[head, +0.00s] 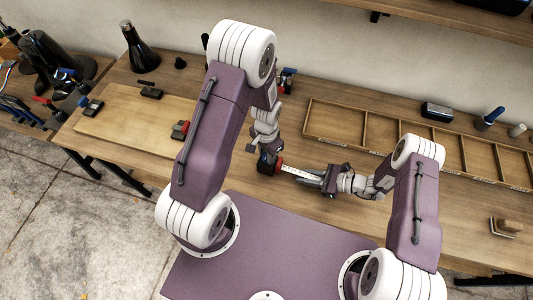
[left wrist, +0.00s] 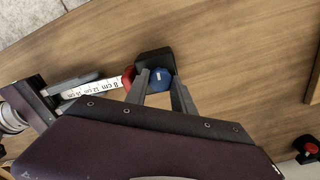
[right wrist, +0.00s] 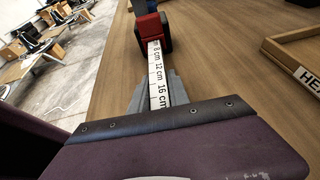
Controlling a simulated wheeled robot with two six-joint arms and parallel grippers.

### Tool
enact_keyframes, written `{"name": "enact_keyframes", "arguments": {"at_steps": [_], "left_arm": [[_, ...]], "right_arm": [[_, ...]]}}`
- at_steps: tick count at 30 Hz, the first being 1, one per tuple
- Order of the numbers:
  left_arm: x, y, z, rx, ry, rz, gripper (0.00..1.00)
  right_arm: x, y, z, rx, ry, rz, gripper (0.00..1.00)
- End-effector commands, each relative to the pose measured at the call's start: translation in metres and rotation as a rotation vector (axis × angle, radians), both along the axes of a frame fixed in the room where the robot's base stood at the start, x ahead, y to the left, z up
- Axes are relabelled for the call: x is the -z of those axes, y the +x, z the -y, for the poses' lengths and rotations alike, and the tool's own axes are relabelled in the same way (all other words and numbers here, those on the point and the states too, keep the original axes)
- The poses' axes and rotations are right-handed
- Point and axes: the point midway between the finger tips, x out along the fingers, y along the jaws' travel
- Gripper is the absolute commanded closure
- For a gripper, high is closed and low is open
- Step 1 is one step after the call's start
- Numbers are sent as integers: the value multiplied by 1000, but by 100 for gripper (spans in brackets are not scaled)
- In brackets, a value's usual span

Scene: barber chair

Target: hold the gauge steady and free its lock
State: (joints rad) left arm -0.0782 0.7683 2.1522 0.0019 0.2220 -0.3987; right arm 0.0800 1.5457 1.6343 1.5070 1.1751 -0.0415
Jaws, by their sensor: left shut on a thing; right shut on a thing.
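The gauge has a black body (head: 266,168) with a red part (head: 279,162) and a white strip (head: 300,173) marked in cm, drawn out toward the right. In the left wrist view a blue round part (left wrist: 160,77) sits beside the red part (left wrist: 128,77). My left gripper (head: 265,153) is shut on the gauge's body from above. My right gripper (head: 324,178) is shut on the strip toward its far end. In the right wrist view the strip (right wrist: 155,65) runs from between the fingers to the red part (right wrist: 149,27). The fingers partly hide the blue part and the strip's end.
A wooden tray (head: 308,124) with several compartments lies at the back right. A black conical bottle (head: 140,50) stands at the back. The bench front is clear.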

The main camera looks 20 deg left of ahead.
Motion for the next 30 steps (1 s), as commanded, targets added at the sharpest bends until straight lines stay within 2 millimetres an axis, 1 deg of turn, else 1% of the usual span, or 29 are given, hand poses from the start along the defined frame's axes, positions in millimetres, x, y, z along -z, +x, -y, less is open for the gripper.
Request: {"name": "enact_keyframes", "arguments": {"at_steps": [9,22,23,24,25,30], "left_arm": [[0,1,0,-74,0,3,100],[0,1,0,-82,0,3,100],[0,1,0,-82,0,3,67],[0,1,0,-82,0,3,56],[0,1,0,-82,0,3,48],[0,1,0,-81,-1,2,48]], "right_arm": [[0,-1,0,-2,0,-1,100],[0,-1,0,-2,0,-1,100],[0,-1,0,-2,0,-1,100],[0,-1,0,-2,0,-1,100],[0,-1,0,-2,0,-1,100],[0,-1,0,-2,0,-1,100]]}}
